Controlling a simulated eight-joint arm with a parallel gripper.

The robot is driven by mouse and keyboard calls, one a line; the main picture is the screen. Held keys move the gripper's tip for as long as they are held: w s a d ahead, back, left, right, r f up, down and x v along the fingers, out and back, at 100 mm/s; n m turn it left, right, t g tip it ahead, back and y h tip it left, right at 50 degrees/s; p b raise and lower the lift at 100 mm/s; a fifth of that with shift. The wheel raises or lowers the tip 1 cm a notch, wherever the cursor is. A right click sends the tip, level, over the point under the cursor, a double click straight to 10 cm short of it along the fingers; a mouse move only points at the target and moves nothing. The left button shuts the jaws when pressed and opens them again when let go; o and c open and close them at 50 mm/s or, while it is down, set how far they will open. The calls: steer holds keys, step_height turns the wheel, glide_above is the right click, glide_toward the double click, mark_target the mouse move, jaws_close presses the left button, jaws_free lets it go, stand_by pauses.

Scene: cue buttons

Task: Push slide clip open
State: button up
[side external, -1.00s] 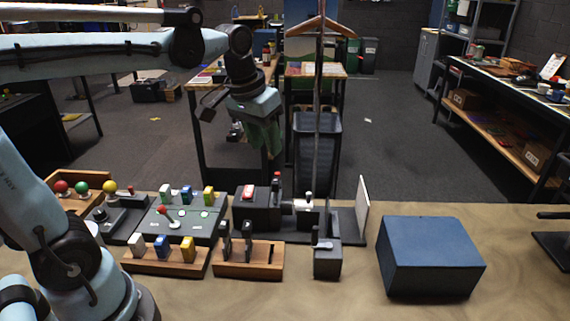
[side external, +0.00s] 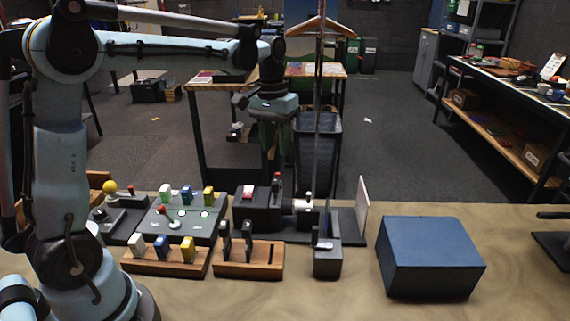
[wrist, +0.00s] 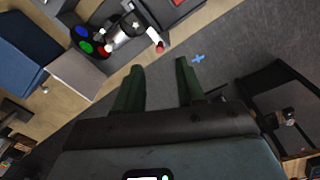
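My gripper (side external: 272,145) hangs in the air above and behind the row of devices. In the wrist view its two green fingers (wrist: 158,82) are apart with nothing between them. I cannot tell for sure which part is the slide clip. A black device (side external: 262,212) with a red button has a silver cylinder (side external: 292,206) on its right, facing an upright white panel (side external: 362,210). A small black block with a lever (side external: 327,260) stands in front. In the wrist view the white panel (wrist: 75,75) is beside blue, green and red discs (wrist: 91,47).
A large blue box (side external: 430,258) stands at the right. Wooden racks with coloured switches (side external: 165,262) and black plates (side external: 248,262) lie at the front. A button panel (side external: 178,220) is behind them. A tall pole with a hanger (side external: 318,100) rises behind the devices.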

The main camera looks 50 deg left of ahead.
mark_target(278, 173)
steer(key=f, duration=0.7)
steer(key=shift+d+f, duration=0.1)
steer(key=shift+d, duration=0.1)
steer(key=shift+c, duration=0.5)
jaws_close()
